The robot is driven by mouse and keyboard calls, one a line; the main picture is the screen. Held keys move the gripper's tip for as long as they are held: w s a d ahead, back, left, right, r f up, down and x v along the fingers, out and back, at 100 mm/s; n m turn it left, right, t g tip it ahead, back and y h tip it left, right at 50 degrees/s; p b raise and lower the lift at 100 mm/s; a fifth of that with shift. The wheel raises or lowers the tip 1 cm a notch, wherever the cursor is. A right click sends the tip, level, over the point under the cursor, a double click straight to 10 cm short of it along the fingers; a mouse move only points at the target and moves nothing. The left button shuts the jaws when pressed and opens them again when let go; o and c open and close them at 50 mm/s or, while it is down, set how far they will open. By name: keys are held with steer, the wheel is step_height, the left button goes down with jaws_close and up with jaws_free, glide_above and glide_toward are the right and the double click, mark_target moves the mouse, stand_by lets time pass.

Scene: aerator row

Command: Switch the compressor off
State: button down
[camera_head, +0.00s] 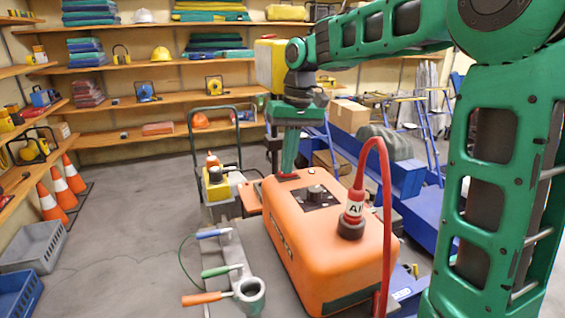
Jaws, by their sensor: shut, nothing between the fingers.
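The compressor (335,245) is an orange box with rounded edges, standing on a grey surface in the middle of the view. A dark plate with a grey knob (315,192) is on its top. A small dark red part (288,177), perhaps the switch, shows at the far left end of the top. My gripper (288,172) is shut and empty and points down at this red part. I cannot tell whether its tips touch it. Which way the switch is set is too small to tell.
A red hose (373,150) rises from a fitting on the compressor's near right top. Tools with blue, green and orange handles (207,298) lie at the left of the compressor. A hand truck (217,145) stands behind. Cones (62,188) and crates stand far left; the floor between is clear.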

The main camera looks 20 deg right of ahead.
steer(key=shift+d+f, duration=0.1)
steer(key=shift+d, duration=0.2)
steer(key=shift+w+r, duration=0.1)
steer(key=shift+r, duration=0.2)
step_height(320, 180, up, 8)
steer(key=d, duration=0.1)
step_height(320, 180, up, 5)
glide_above(295, 172)
steer(key=shift+w+d, duration=0.15)
steer(key=shift+d, duration=0.05)
stand_by(0.5)
stand_by(0.5)
